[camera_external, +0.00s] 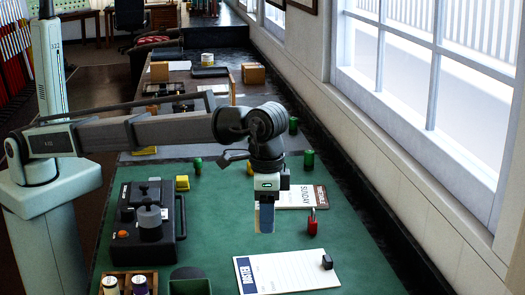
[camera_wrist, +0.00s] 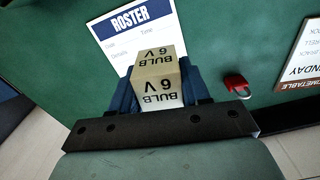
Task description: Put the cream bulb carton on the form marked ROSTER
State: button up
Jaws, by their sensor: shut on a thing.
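The cream bulb carton (camera_wrist: 158,82), printed BULB 6 V, is between the blue fingers of my gripper (camera_wrist: 156,88) in the wrist view. My gripper (camera_external: 265,216) is shut on it; in the external view a finger hides most of the carton. The form marked ROSTER (camera_external: 283,275) lies flat on the green bench, a white sheet with a blue header. In the wrist view the form (camera_wrist: 112,42) is beyond the carton, which hides its lower part. The carton appears held above the bench, apart from the form.
A small black object (camera_external: 327,262) sits on the form's right part. A red padlock (camera_external: 312,222) and a brown-headed timetable sheet (camera_external: 298,196) lie nearby. A black machine (camera_external: 147,222) and a wooden box (camera_external: 128,282) stand left.

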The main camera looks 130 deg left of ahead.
jog(key=r+n, duration=0.1)
send_over(287, 271)
jog(key=shift+n, duration=0.4)
jog(key=shift+f, duration=5)
jog(key=shift+f, duration=0.1)
jog(key=o, duration=1)
jog(key=shift+o, duration=0.2)
notch_tip(287, 271, up, 12)
